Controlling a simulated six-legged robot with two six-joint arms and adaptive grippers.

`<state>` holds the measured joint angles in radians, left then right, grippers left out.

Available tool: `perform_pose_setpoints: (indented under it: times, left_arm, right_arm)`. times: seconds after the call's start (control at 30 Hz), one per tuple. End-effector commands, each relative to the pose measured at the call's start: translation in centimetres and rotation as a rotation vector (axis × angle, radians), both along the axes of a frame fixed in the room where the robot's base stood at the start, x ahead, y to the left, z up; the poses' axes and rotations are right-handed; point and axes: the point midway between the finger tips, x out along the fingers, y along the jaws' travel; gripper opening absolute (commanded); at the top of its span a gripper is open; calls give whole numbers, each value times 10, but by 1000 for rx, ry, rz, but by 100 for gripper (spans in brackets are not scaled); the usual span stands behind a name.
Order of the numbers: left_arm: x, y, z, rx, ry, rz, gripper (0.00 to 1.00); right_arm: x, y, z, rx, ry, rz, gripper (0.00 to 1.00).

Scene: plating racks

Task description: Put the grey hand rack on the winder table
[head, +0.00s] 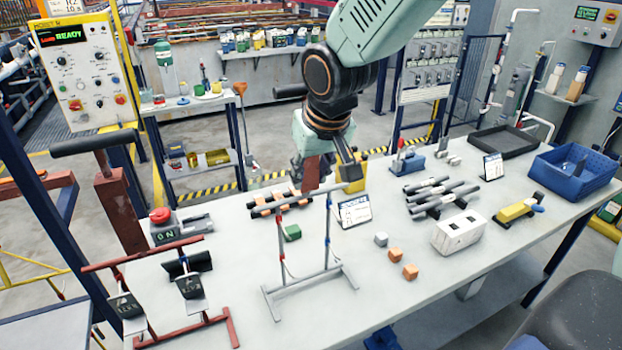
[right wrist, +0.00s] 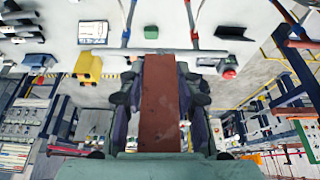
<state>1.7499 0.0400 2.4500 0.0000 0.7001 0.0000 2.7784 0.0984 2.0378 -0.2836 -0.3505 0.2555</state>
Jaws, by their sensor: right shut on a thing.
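The grey hand rack (head: 303,280) is upright over the near middle of the white table (head: 395,325). It has two posts with blue and red bands and a top crossbar. A red-brown plate (head: 311,174) rises from the crossbar. My right gripper (head: 328,164) is shut on this plate from above. In the right wrist view the plate (right wrist: 161,100) lies between the two fingers, with the crossbar (right wrist: 205,52) at its far end. I cannot tell whether the rack's feet touch the table. My left gripper is not in view.
A red rack (head: 187,330) with black tags stands left. A green block (head: 292,232), orange blocks (head: 395,254), a white box (head: 458,232) and a yellow tool (head: 515,211) lie nearby. A blue bin (head: 573,185) is far right. The table's near right is clear.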

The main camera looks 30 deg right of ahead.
Motion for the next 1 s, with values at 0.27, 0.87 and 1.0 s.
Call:
perform_pose_setpoints:
  times: [0.27,0.87,1.0]
  left_arm:
    - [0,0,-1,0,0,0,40]
    - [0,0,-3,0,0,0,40]
    - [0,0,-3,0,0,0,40]
  right_arm:
    - [2,0,-14,1,-7,1,0]
    - [1,0,-18,1,-1,0,56]
    - [1,0,-18,1,-1,0,56]
